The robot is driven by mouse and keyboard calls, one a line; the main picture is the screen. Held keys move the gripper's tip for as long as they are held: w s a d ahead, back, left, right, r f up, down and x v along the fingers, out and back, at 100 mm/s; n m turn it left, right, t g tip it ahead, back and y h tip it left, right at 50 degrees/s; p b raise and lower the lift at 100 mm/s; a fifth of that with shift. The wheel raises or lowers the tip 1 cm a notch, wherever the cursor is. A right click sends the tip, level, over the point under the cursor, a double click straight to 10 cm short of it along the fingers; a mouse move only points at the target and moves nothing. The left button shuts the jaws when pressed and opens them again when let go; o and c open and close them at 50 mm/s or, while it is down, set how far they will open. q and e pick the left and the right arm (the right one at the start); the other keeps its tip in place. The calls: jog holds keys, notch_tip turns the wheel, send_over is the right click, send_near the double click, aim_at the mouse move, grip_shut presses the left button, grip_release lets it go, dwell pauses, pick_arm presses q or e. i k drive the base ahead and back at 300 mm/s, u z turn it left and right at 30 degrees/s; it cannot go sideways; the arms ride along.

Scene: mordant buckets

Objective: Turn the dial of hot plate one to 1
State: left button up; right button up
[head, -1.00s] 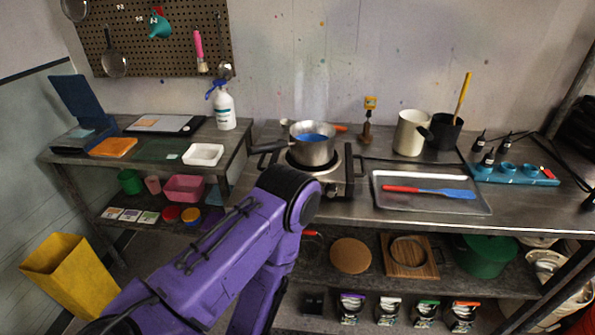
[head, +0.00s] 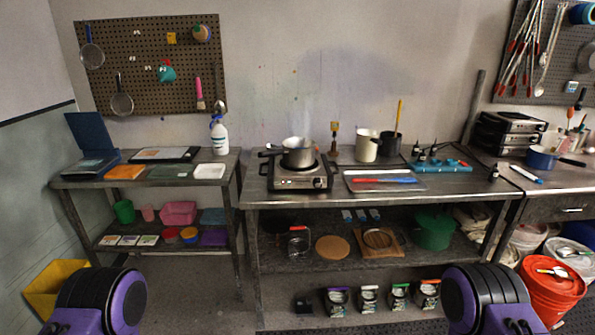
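One hot plate (head: 298,179) stands on the metal bench, with a steel saucepan (head: 299,152) on its burner. Its front face shows dark controls near the right end, too small to read a dial setting. I cannot tell from any label whether it is hot plate one. Only purple and black parts of my two arms show at the bottom left and bottom right. Neither gripper is in view.
On the bench (head: 345,195) to the right are a tray (head: 384,181) with a red and blue spatula, a cream pot (head: 367,146) and a dark pot (head: 391,146). A yellow bin (head: 50,285) stands on the floor at left. Red bucket (head: 552,293) stands at right.

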aim_at(317, 182)
jog(key=z, duration=0.65)
jog(key=i, duration=0.8)
jog(key=z, duration=0.35)
jog(key=i, duration=0.9)
jog(key=u, duration=1)
jog(key=i, duration=0.55)
jog(key=u, duration=0.55)
